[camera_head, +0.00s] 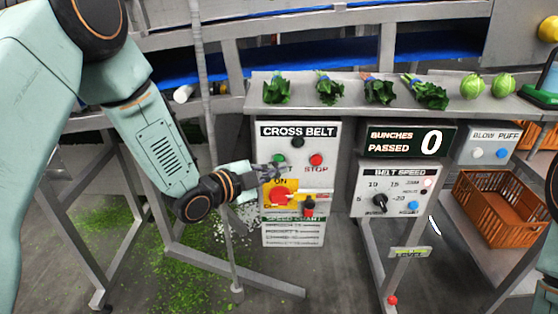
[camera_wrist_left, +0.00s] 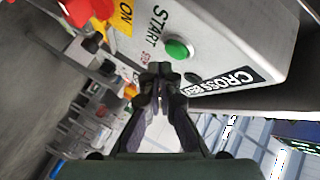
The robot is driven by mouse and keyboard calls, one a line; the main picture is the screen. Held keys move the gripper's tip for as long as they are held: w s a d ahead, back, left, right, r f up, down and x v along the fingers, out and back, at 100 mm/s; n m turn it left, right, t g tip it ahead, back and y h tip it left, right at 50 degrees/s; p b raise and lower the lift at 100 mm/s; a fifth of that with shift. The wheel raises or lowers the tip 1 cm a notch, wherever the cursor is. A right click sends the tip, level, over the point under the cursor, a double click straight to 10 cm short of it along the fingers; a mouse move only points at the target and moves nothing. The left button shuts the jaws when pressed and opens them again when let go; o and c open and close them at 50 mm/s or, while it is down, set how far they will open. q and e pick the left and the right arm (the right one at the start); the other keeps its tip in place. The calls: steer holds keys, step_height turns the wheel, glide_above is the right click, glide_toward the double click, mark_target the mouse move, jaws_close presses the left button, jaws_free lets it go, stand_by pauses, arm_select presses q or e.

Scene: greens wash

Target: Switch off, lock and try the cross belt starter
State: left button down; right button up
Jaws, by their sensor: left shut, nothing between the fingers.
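The grey cross belt starter box (camera_head: 334,175) stands under the shelf, labelled CROSS BELT. A dark lamp (camera_head: 298,142) sits above a green START button (camera_head: 279,157) and a red STOP button (camera_head: 316,160). Below is a red rotary switch (camera_head: 278,197) on a yellow plate marked ON. A small red and black item (camera_head: 308,207), perhaps a padlock, is at its right. My left gripper (camera_head: 279,170) is shut and empty in front of the box, just below START. In the left wrist view, its fingertips (camera_wrist_left: 160,75) are near the green START button (camera_wrist_left: 178,50); contact is unclear. My right gripper is out of view.
A speed chart (camera_head: 293,233) is below the switch. The belt speed panel (camera_head: 396,190) and bunch counter (camera_head: 408,141) stand to the right. Greens lie on the shelf (camera_head: 395,99) above. An orange crate (camera_head: 500,207) is at the far right. A thin post (camera_head: 222,215) stands left of the box.

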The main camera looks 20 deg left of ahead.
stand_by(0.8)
arm_select(q)
steer(key=shift+w+a, duration=0.15)
steer(key=shift+w, duration=0.25)
steer(key=shift+w+a, duration=0.15)
steer(key=shift+w, duration=0.3)
stand_by(0.9)
steer(key=shift+s, duration=0.15)
steer(key=shift+s+d, duration=0.3)
steer(key=shift+s, duration=0.4)
steer(key=shift+s, duration=0.1)
steer(key=shift+s+d+p, duration=0.15)
steer(key=shift+s+d, duration=0.1)
steer(key=shift+s, duration=0.5)
steer(key=shift+s+d+p, duration=0.2)
steer(key=shift+s, duration=0.6)
steer(key=shift+s+d+p, duration=0.15)
steer(key=shift+s+d, duration=0.1)
steer(key=shift+s, duration=0.5)
